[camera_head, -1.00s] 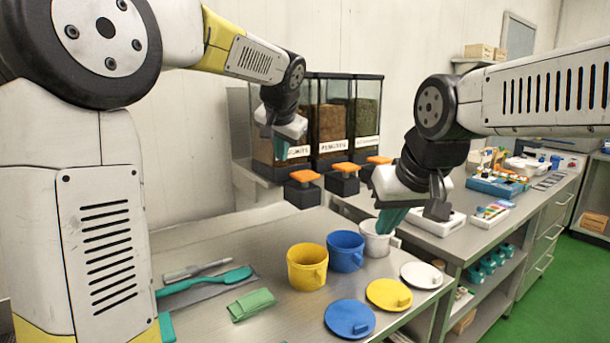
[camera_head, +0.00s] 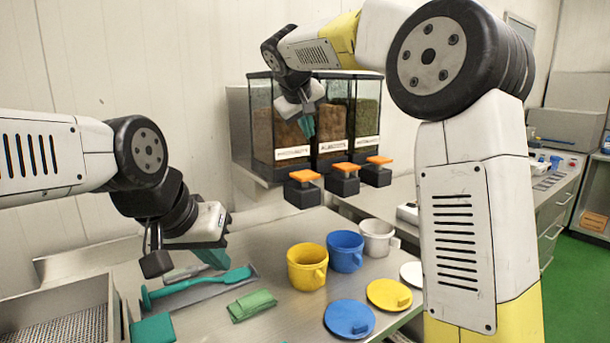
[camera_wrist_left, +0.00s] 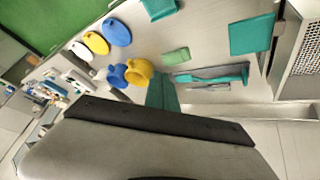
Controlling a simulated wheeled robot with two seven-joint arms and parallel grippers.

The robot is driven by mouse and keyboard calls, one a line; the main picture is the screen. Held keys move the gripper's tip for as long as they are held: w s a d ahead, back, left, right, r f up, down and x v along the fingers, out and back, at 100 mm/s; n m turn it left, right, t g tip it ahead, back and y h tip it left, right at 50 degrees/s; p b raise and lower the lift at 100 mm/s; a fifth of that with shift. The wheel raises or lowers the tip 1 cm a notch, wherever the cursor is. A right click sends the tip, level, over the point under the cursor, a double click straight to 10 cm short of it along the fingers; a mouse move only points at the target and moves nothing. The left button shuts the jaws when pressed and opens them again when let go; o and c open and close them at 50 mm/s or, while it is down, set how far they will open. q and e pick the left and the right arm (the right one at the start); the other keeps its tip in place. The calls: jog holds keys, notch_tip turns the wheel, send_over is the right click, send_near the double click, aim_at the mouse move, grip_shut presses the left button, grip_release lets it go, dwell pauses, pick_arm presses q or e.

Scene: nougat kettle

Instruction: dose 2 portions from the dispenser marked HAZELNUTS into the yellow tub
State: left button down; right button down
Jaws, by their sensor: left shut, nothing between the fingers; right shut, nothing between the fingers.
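The yellow tub (camera_head: 307,268) stands upright on the steel table and also shows in the left wrist view (camera_wrist_left: 141,70). My left gripper (camera_head: 214,256) is shut and empty, left of the yellow tub, above the teal spatula (camera_head: 205,286).
A blue tub (camera_head: 345,252) and white tub (camera_head: 377,238) stand right of the yellow one. Blue (camera_head: 350,318), yellow (camera_head: 389,294) and white lids lie in front. A folded green cloth (camera_head: 252,305) and perforated tray (camera_head: 62,312) lie left. My right arm hides the table's right side.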

aim_at(306, 173)
jog(key=shift+w+a+r, duration=0.1)
jog(key=shift+w+a, duration=0.35)
jog(key=shift+f, duration=4.4)
jog(key=shift+f, duration=0.15)
jog(key=shift+f, duration=0.25)
jog(key=shift+f, duration=1.05)
jog(key=shift+r, duration=1.45)
